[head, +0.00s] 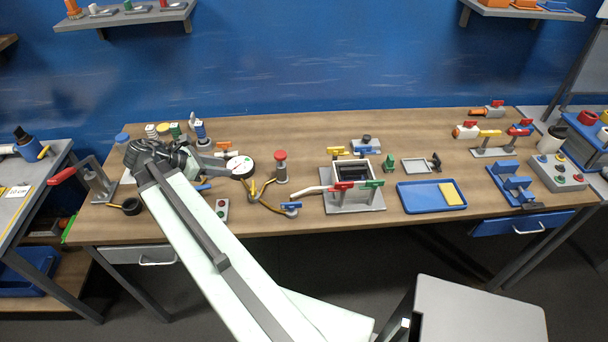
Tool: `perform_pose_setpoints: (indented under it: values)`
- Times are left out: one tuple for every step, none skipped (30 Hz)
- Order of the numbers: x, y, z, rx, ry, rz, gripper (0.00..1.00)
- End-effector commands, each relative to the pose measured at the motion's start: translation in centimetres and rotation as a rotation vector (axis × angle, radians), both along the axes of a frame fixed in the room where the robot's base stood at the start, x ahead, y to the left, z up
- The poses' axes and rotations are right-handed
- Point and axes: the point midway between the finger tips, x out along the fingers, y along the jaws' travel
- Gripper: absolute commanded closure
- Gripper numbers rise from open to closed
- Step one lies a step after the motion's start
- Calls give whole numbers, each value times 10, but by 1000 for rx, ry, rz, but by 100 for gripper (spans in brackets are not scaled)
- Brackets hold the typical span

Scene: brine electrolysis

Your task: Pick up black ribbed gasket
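I cannot make out a part that is clearly the black ribbed gasket. A small black ring-shaped piece (131,206) lies on the workbench (320,128) near its left front edge; its ribs cannot be told at this size. A small dark upright piece (436,162) stands right of a grey square frame. My arm reaches over the left part of the bench. My gripper (212,162) is above the bench, behind and right of the black ring and apart from it. Its fingers are too small and overlapped to tell open from shut. Nothing clearly held shows.
A white-faced gauge (240,166) and a red-topped cylinder (281,166) stand just right of my gripper. A red-handled lever stand (95,182) is at the left end. A grey box fixture (351,187) and blue tray (431,196) are further right. Several small bottles crowd behind my arm.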

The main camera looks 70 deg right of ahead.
Motion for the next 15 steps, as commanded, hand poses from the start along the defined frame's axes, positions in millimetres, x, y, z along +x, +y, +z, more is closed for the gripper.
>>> perform_pose_setpoints:
  values:
    - [-43, -43, -9, -29, 56, -73, 62]
    - [-68, -64, -7, -45, 86, -114, 62]
    - [-101, -87, -7, -66, 113, -173, 62]
    - [-125, -102, -7, -80, 126, -219, 62]
    - [-147, -115, -8, -90, 136, -262, 62]
    - [-177, -128, -10, -98, 148, -316, 62]
    - [-197, -137, -12, -99, 152, -352, 62]
    - [-217, -143, -15, -96, 153, -387, 62]
    - [-240, -150, -19, -92, 154, -428, 62]
    - [-255, -153, -21, -90, 155, -454, 62]
    - [-268, -156, -23, -88, 155, -477, 62]
    - [-282, -159, -24, -86, 157, -501, 62]
    - [-289, -160, -25, -85, 157, -513, 62]
    - [-295, -161, -25, -85, 158, -524, 62]
    - [-300, -162, -25, -84, 158, -533, 62]
